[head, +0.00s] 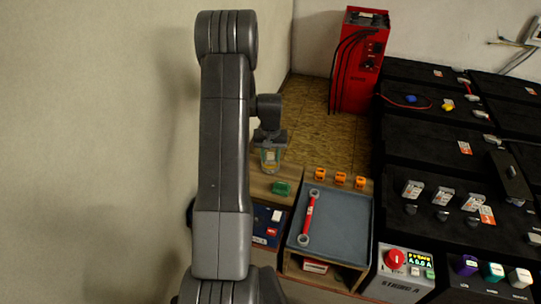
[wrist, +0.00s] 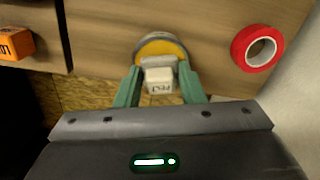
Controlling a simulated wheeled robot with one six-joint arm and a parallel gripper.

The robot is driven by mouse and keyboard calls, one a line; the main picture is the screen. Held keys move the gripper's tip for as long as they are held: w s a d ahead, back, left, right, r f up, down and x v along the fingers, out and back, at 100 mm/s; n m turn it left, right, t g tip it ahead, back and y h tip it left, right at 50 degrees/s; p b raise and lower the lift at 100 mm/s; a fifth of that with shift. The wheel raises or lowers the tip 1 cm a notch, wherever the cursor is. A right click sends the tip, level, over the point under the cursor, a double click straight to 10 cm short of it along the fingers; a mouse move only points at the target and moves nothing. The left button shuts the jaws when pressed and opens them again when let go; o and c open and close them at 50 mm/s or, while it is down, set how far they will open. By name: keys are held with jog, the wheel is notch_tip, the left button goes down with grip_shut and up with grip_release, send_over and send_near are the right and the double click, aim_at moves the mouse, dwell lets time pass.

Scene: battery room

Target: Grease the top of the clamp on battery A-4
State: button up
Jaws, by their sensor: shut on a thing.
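My gripper (head: 269,148) is over the wooden bench top, left of the tray. In the wrist view its green fingers (wrist: 160,74) are shut on a small pale block with dark lettering (wrist: 159,86), perhaps a brush handle. Just beyond it is a round yellow-topped pot (wrist: 160,46), perhaps the grease; whether the held thing touches it I cannot tell. Black batteries (head: 440,160) fill the right of the head view. Several grey clamp-like pieces (head: 443,196) stand on them, some beside orange tags. I cannot read which one is A-4.
A blue-grey tray (head: 345,225) holds a red wrench (head: 309,218). Orange blocks (head: 340,178) line its far edge; one shows in the wrist view (wrist: 15,43). A green piece (head: 281,188) lies nearby. A red tape roll (wrist: 257,47) is beside the pot. A red charger (head: 360,60) stands behind.

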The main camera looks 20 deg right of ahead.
aim_at(271, 154)
jog(key=shift+f+b, duration=0.4)
jog(key=shift+f, duration=0.05)
dwell(1.4)
jog(key=shift+r+p, duration=1.95)
jog(key=shift+r, duration=1.6)
